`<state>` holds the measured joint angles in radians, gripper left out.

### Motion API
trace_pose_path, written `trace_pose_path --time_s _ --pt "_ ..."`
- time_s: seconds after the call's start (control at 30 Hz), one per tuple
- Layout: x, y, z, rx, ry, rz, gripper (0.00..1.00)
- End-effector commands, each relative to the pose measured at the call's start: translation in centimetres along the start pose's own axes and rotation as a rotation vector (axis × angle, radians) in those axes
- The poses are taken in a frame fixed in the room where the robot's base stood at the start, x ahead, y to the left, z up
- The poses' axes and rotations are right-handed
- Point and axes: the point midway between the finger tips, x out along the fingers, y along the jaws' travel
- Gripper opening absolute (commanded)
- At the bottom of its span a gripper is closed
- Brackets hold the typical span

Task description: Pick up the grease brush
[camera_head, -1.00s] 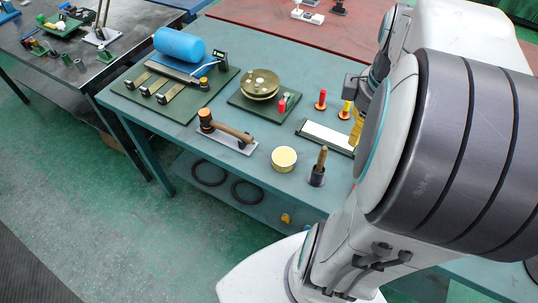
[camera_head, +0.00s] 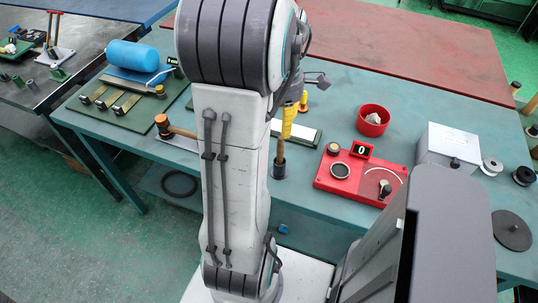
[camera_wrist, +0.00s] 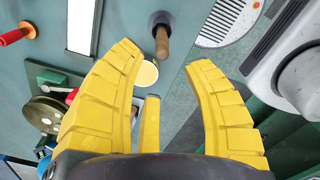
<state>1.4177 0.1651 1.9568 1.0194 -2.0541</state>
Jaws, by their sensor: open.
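The grease brush (camera_head: 280,150) shows as a wooden handle standing upright in a small dark cup (camera_head: 279,169) near the table's front edge. Its bristles are hidden in the cup. In the wrist view the brush handle (camera_wrist: 162,42) lies ahead of the fingertips, roughly between them, with the cup (camera_wrist: 160,20) beyond it. My gripper (camera_wrist: 166,56) has its yellow fingers spread and empty. In the head view my gripper (camera_head: 290,122) points down just above and beside the brush, partly hidden by my arm. I cannot tell if it touches the handle.
A cream-topped tin (camera_wrist: 147,73) is close to the brush in the wrist view. A red device (camera_head: 360,177), a red bowl (camera_head: 373,121) and a grey box (camera_head: 447,147) stand to the right.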

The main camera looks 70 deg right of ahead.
Motion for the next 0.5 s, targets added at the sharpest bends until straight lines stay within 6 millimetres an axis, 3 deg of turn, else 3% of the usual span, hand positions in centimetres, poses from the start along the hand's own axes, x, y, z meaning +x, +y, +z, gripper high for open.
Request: trace_pose_path --time_s 0.5 --pt "5.0 -0.4 0.0 0.000 0.002 -0.004 0.46"
